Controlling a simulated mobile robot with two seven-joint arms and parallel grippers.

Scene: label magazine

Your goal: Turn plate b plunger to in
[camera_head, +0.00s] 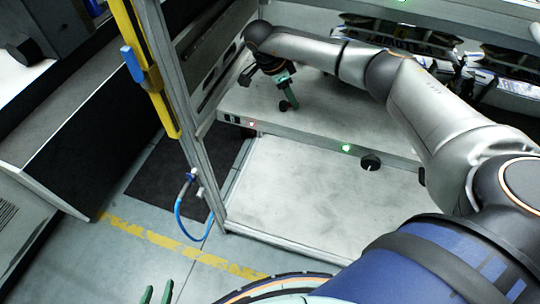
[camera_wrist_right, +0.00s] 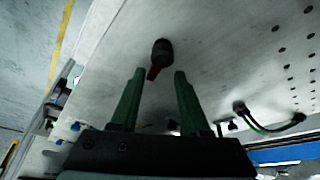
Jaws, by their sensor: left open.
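A plunger (camera_wrist_right: 161,50) with a dark round knob and a red part stands out from a pale grey plate (camera_wrist_right: 215,60) in the right wrist view. I see no letter marking it as plate b. My right gripper (camera_wrist_right: 159,73) has its two green fingers apart. The red part shows between the fingertips, with gaps on both sides, and the knob shows just beyond. In the head view my right gripper (camera_head: 289,96) is over the grey shelf, with a small dark knob (camera_head: 283,105) at its tips. My left gripper (camera_head: 157,294) is open and empty at the bottom edge.
A round black knob (camera_head: 370,162) and a green light (camera_head: 346,148) are on the shelf's front edge. A frame post with a yellow strip (camera_head: 152,75) and a blue hose (camera_head: 180,215) stand left. A dark cable (camera_wrist_right: 270,125) loops beside the right gripper.

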